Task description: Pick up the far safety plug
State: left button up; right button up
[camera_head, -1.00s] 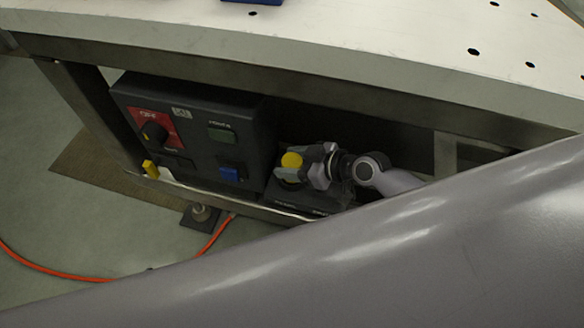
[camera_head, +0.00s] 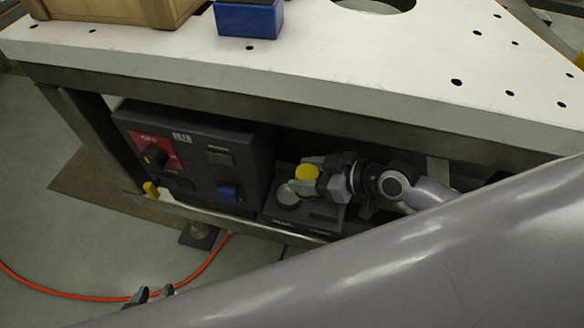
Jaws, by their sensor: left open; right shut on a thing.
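A round yellow safety plug (camera_head: 307,173) is between the fingers of my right gripper (camera_head: 310,180), under the table. My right gripper is shut on it. The plug is apart from and above a round grey socket (camera_head: 288,194) on a dark base (camera_head: 322,217), to the right of the control box. My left gripper (camera_head: 152,295) shows only its dark fingertips at the bottom left, above the floor, apart and empty. The rest of it is hidden behind my large grey arm link.
A dark control box (camera_head: 195,158) has a red panel with a knob, a green part and a blue switch. A small yellow piece (camera_head: 150,189) sits by its lower left. A white table (camera_head: 330,70) with a metal frame is above. An orange cable (camera_head: 60,293) crosses the floor.

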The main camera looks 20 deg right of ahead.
jog(key=s+d+b, duration=0.2)
jog(key=s+d, duration=0.7)
jog(key=s, duration=0.3)
jog(key=shift+d+b, duration=0.3)
jog(key=shift+b, duration=0.1)
jog(key=shift+w, duration=0.1)
